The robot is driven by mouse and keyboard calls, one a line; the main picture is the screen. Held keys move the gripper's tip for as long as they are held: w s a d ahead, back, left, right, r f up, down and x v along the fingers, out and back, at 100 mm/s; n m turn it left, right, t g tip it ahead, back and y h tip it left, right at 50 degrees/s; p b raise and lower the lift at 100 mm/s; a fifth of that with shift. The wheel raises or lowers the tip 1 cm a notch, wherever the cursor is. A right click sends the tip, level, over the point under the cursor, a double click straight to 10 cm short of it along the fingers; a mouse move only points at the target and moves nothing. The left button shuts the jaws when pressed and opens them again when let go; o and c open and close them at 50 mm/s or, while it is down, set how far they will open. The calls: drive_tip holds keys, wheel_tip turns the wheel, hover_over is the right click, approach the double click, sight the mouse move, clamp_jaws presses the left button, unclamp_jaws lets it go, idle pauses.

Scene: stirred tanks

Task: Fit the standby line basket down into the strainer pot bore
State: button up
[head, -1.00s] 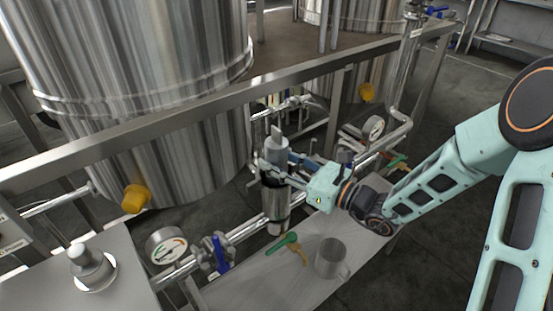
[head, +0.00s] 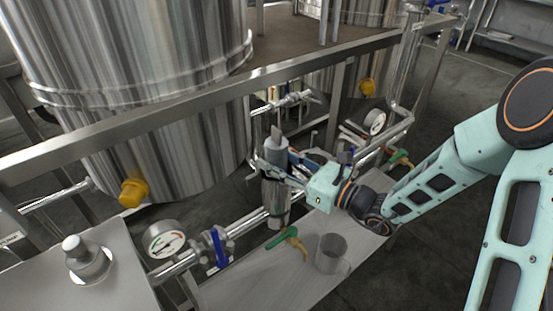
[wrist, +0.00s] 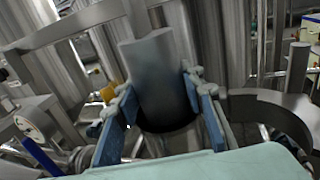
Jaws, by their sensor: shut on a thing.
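The basket is a plain grey cylinder (head: 276,151) with a flat upright tab on top. My gripper (head: 277,164) is shut on it from the right and holds it upright over the strainer pot (head: 275,203), a shiny metal cylinder on the pipe line. In the wrist view the basket (wrist: 152,70) stands between the blue finger pads, with the dark bore of the pot (wrist: 270,105) around its lower end. The basket's lower end is hidden, so I cannot tell how far it is inside.
A pressure gauge (head: 164,241) and a blue-handled valve (head: 217,247) sit left of the pot. A steel rail (head: 200,105) and large tank (head: 150,60) stand behind. A knobbed metal piece (head: 86,258) rests at left.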

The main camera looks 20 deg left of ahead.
drive_tip(key=shift+f, duration=0.35)
drive_tip(key=o, duration=1)
drive_tip(key=shift+c, duration=0.2)
drive_tip(key=o, duration=0.4)
drive_tip(key=shift+f, duration=0.1)
drive_tip(key=shift+s+d, duration=0.1)
drive_tip(key=v, duration=1.1)
drive_tip(key=shift+d+r, duration=0.2)
drive_tip(key=shift+d, duration=0.2)
drive_tip(key=shift+s, duration=0.1)
